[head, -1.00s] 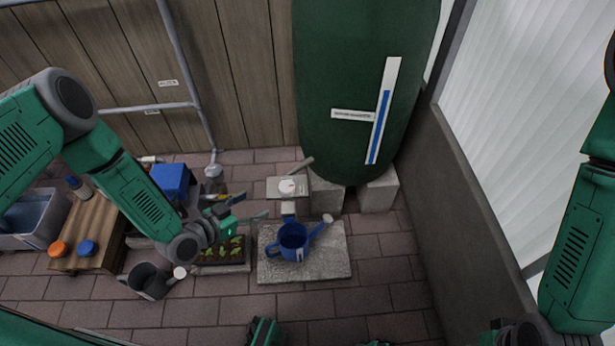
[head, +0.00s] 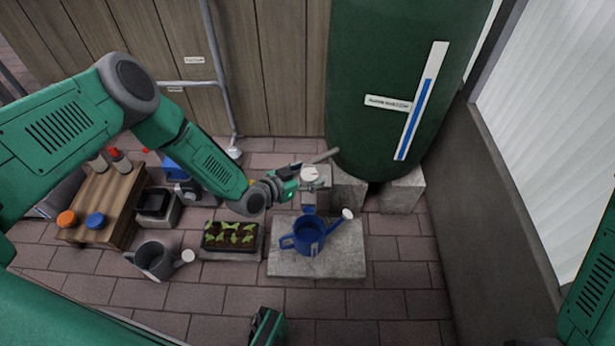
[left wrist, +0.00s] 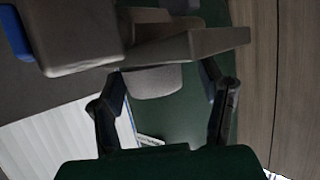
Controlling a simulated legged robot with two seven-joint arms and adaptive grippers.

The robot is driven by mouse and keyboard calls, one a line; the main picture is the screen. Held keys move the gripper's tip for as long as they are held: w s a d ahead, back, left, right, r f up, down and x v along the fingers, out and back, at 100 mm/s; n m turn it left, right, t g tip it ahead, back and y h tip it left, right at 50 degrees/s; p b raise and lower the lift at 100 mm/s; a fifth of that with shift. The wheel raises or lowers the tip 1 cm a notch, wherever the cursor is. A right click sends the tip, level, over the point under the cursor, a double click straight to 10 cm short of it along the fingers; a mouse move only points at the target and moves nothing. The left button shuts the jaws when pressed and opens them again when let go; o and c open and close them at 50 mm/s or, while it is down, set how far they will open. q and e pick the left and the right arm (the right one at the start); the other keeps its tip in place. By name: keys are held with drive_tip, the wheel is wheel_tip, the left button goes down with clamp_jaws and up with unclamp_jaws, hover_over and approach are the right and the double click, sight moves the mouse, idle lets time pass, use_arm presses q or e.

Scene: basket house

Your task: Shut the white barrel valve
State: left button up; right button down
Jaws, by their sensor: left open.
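The white barrel valve (head: 312,174) sits low in front of the green barrel (head: 385,90), with a light lever (head: 326,157) slanting up to the right. My left gripper (head: 308,180) is open at the left side of the valve, its fingers close to it. Whether they touch it is unclear. In the left wrist view, the two dark fingers (left wrist: 165,100) stand wide apart, with a grey-brown bar and block (left wrist: 190,45) across their tips; I cannot tell for sure which valve part this is. A blue watering can (head: 303,238) stands below the valve.
The can stands on a stone slab (head: 345,265). A seedling tray (head: 230,237), a grey watering can (head: 155,260) and a wooden bench (head: 100,205) lie to the left. Concrete blocks (head: 402,190) support the barrel. A low wall bounds the right. Paving in front is mostly clear.

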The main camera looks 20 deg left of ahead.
use_arm(q)
drive_tip(key=shift+d, duration=0.25)
drive_tip(key=shift+d+r, duration=0.1)
drive_tip(key=shift+d, duration=0.05)
drive_tip(key=shift+c, duration=1.2)
drive_tip(key=c, duration=0.9)
drive_tip(key=shift+c, duration=0.2)
use_arm(e)
drive_tip(key=shift+d, duration=0.25)
drive_tip(key=shift+a, duration=0.1)
